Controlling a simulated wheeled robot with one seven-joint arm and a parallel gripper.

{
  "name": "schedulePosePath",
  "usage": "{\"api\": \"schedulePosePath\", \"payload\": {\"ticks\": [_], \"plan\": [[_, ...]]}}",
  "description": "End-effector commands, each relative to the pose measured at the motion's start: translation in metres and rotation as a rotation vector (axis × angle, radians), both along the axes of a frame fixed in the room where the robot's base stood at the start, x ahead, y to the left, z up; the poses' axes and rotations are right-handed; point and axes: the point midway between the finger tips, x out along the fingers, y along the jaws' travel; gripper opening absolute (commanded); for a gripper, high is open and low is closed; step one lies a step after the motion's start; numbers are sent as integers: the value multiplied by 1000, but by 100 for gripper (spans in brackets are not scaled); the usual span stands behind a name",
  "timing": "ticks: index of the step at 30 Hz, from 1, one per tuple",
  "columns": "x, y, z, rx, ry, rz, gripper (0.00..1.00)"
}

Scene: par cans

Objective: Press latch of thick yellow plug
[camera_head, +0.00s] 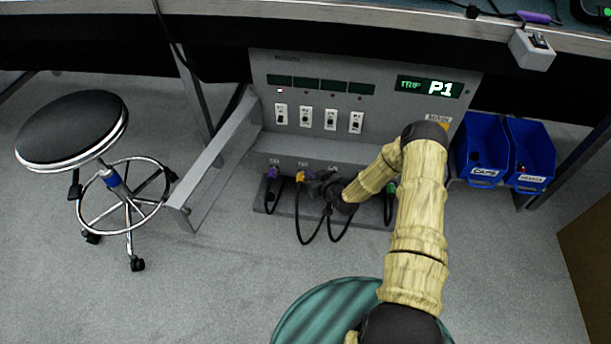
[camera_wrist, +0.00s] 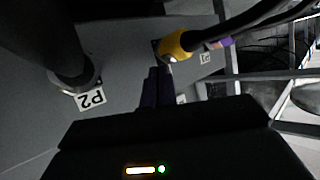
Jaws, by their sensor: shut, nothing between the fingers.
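The thick yellow plug (camera_head: 300,177) sits in the lower row of sockets on the grey panel, with a black cable hanging from it. In the wrist view the yellow plug (camera_wrist: 174,46) is at the top middle, with its cable running to the upper right. My gripper (camera_wrist: 160,72) is shut and empty, its two dark purplish fingers side by side, tips just below the yellow plug. I cannot tell whether they touch it. In the head view my gripper (camera_head: 315,178) is just right of the plug. The latch is not clearly visible.
A purple plug (camera_head: 271,172) is to the left and a green plug (camera_head: 391,188) to the right. A black plug (camera_wrist: 72,72) stands by the P2 label (camera_wrist: 91,98). The display (camera_head: 430,87) reads TRIP P1. Blue bins (camera_head: 482,150) and a stool (camera_head: 72,130) flank the panel.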

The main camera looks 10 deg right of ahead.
Motion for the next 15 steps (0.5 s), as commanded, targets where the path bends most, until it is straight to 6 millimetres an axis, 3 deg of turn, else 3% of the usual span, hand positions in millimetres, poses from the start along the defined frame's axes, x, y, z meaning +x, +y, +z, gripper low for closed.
{"api": "schedulePosePath", "payload": {"ticks": [15], "plan": [[0,-2,-2,1,1,-6,0]]}}
